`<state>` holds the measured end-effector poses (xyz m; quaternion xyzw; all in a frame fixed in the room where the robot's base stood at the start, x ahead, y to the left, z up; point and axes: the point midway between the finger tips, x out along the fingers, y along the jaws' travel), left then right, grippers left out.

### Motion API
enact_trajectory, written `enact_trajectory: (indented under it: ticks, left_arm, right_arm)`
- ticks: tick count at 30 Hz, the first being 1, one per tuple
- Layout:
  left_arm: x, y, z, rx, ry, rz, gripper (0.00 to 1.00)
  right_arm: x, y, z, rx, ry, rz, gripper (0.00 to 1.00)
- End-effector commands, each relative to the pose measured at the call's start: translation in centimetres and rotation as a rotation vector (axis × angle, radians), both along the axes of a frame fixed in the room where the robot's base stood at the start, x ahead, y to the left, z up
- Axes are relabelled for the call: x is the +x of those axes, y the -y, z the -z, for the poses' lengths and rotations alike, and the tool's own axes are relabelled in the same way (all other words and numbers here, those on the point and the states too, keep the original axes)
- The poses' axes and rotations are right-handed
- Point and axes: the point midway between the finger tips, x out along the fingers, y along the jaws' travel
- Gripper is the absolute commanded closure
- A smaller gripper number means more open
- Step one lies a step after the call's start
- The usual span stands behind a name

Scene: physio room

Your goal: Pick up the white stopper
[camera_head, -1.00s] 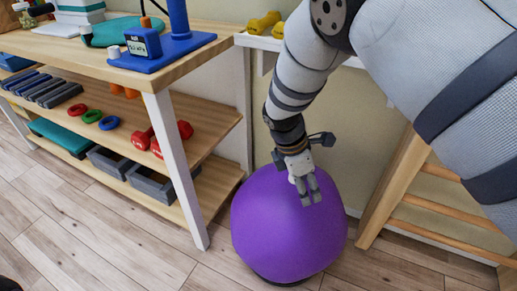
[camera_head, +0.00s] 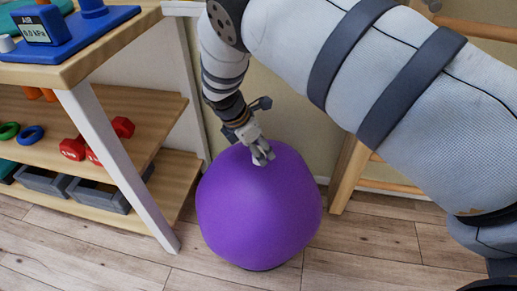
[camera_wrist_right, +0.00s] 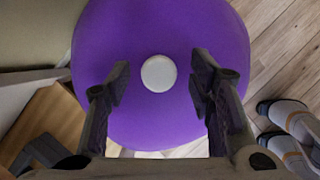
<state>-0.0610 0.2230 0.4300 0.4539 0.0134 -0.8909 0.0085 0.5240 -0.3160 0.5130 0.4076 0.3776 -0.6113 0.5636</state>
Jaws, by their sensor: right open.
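A white round stopper (camera_wrist_right: 158,73) shows on the surface of the purple ball (camera_wrist_right: 105,50) in the right wrist view. It lies ahead of and between the two fingers of my right gripper (camera_wrist_right: 160,92), and neither finger touches it. In the head view my right gripper (camera_head: 262,157) is open at the top of the purple ball (camera_head: 260,215), and the stopper is hidden there. I cannot tell whether the fingertips touch the ball. My left gripper is not in view.
The wooden shelf (camera_head: 60,72) stands left of the ball, with a blue pump (camera_head: 75,30) and a small white cylinder (camera_head: 6,43) on top. Red dumbbells (camera_head: 73,149) lie on its middle board. A wooden frame (camera_head: 348,172) stands right. Floor (camera_head: 360,245) in front is clear.

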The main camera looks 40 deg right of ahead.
Motion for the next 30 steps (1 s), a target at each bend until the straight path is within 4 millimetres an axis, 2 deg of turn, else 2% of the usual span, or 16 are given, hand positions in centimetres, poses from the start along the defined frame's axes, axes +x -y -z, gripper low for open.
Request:
enact_trajectory:
  ticks: [5,9,11,20,23,27,30]
  left_arm:
    - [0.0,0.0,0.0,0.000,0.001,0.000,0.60]
    - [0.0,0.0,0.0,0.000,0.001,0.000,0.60]
    - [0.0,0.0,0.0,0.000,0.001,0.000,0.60]
    - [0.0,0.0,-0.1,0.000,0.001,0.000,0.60]
    - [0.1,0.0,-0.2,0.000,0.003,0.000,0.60]
    - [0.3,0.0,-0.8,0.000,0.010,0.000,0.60]
    - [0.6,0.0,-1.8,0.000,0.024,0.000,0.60]
  right_arm:
    - [0.1,0.0,-0.1,0.000,0.003,-0.001,0.51]
    - [0.1,0.0,-0.1,0.000,0.002,-0.001,0.83]
    - [0.1,0.0,-0.1,0.000,0.002,-0.001,0.93]
    - [0.1,0.0,-0.1,0.000,0.002,-0.001,0.94]
    - [0.1,0.0,-0.8,0.000,0.004,-0.001,0.94]
    - [0.2,0.0,-3.3,-0.001,0.006,0.000,0.94]
    - [-1.6,-0.6,-6.1,0.000,0.006,-0.002,0.94]
